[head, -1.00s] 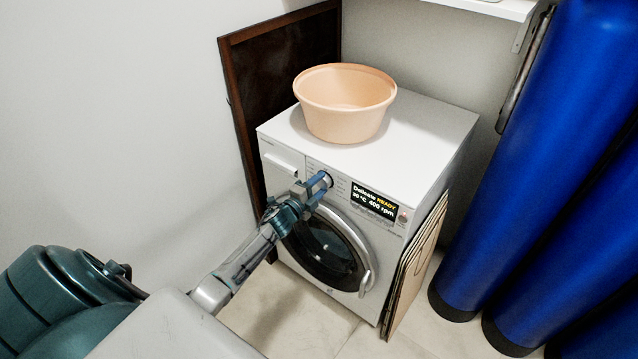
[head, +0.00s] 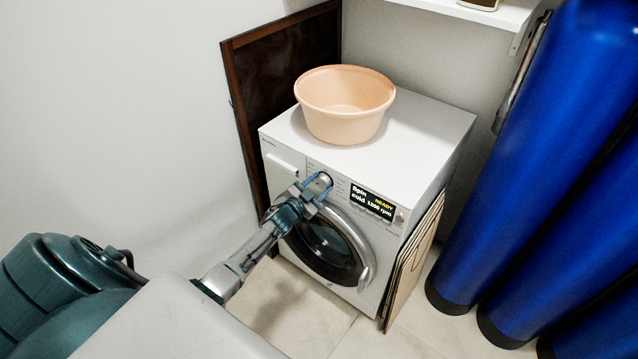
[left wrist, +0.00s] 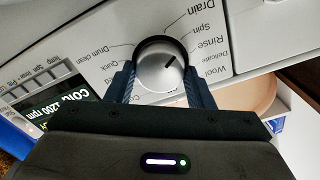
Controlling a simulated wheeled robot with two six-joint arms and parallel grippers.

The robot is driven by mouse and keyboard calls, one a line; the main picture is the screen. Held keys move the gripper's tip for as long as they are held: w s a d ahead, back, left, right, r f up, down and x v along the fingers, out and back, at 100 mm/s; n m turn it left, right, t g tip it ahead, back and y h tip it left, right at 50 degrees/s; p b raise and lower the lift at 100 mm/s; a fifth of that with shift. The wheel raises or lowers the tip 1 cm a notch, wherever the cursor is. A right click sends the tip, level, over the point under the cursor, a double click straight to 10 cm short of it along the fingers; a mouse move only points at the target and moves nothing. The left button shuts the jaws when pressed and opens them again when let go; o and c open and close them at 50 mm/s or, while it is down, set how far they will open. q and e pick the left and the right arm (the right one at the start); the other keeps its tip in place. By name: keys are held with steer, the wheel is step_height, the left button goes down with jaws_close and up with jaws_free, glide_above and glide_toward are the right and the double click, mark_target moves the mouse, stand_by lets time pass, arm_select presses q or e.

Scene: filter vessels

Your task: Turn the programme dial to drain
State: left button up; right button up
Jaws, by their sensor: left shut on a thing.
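The programme dial (left wrist: 160,68) is a round silver knob on the front panel of a white washing machine (head: 425,118). My left gripper (head: 318,184) is shut on it, with one blue finger on each side in the left wrist view (left wrist: 160,85). The dial's dark pointer mark points towards the Spin label (left wrist: 206,30). The Drain label (left wrist: 207,7) sits beyond Spin, at the top edge. The display (head: 372,201) reads Spin, cold, 1200 rpm, READY. My right gripper is not in view.
A peach basin (head: 345,125) stands on the machine. The round door (head: 325,250) is below the dial. A dark framed board (head: 245,110) leans at the left, flat panels (head: 410,265) at the right. Tall blue vessels (head: 540,150) stand further right.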

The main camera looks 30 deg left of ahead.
arm_select(q)
steer(key=n+p, duration=0.1)
steer(key=n, duration=0.4)
steer(key=shift+a, duration=0.1)
steer(key=shift+n, duration=0.3)
stand_by(0.4)
steer(key=o, duration=1)
steer(key=shift+p, duration=0.3)
steer(key=shift+c, duration=0.2)
steer(key=shift+s, duration=0.1)
steer(key=s+b, duration=0.1)
steer(key=s, duration=0.9)
steer(key=shift+s+a+b, duration=0.3)
steer(key=shift+a+b, duration=0.05)
steer(key=shift+a, duration=0.05)
steer(key=shift+f, duration=0.1)
